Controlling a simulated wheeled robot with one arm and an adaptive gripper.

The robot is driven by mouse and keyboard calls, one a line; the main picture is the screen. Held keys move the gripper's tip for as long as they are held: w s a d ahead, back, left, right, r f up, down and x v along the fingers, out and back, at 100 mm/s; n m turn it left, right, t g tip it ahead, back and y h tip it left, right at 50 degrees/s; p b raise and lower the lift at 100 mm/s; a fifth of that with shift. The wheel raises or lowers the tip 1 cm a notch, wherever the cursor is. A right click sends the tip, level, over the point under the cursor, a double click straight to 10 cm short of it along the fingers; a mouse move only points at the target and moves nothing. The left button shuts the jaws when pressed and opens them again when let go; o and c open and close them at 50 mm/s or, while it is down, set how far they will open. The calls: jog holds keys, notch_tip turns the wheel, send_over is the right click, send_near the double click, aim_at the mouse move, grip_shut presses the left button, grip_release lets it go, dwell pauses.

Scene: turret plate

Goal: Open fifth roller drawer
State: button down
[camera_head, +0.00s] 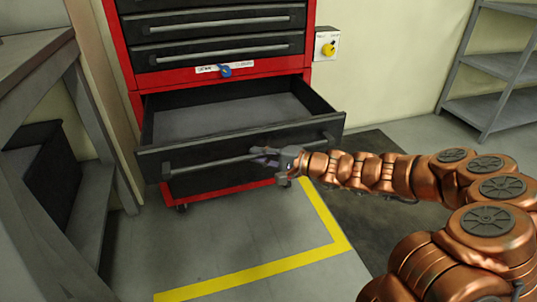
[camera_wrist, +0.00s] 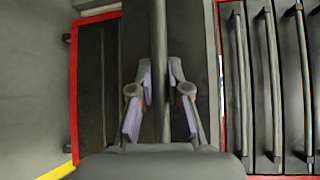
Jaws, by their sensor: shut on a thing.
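The roller cabinet is red (camera_head: 310,45) with dark drawers. One low drawer (camera_head: 205,148) is pulled well out, and its empty grey inside shows. A long bar handle (camera_head: 215,160) runs across its front. My gripper (camera_head: 272,156) is shut on this handle, right of its middle. In the wrist view, the handle (camera_wrist: 160,35) passes between the two fingers of my gripper (camera_wrist: 161,75), whose pads are purple. The fingers hide part of the bar.
Two closed drawers (camera_head: 215,46) show above the open one. A grey bench (camera_head: 75,110) stands close on the left. A shelf rack (camera_head: 500,65) is at the right. The floor with a yellow line (camera_head: 260,275) is clear in front.

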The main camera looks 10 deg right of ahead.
jog(key=shift+s+a, duration=0.2)
jog(key=shift+s, duration=0.45)
jog(key=c, duration=1.5)
grip_release()
jog(key=o, duration=0.4)
jog(key=shift+w+d, duration=0.2)
jog(key=shift+d, duration=0.05)
jog(key=shift+c, duration=0.2)
jog(key=shift+d, duration=0.1)
jog(key=v, duration=1.2)
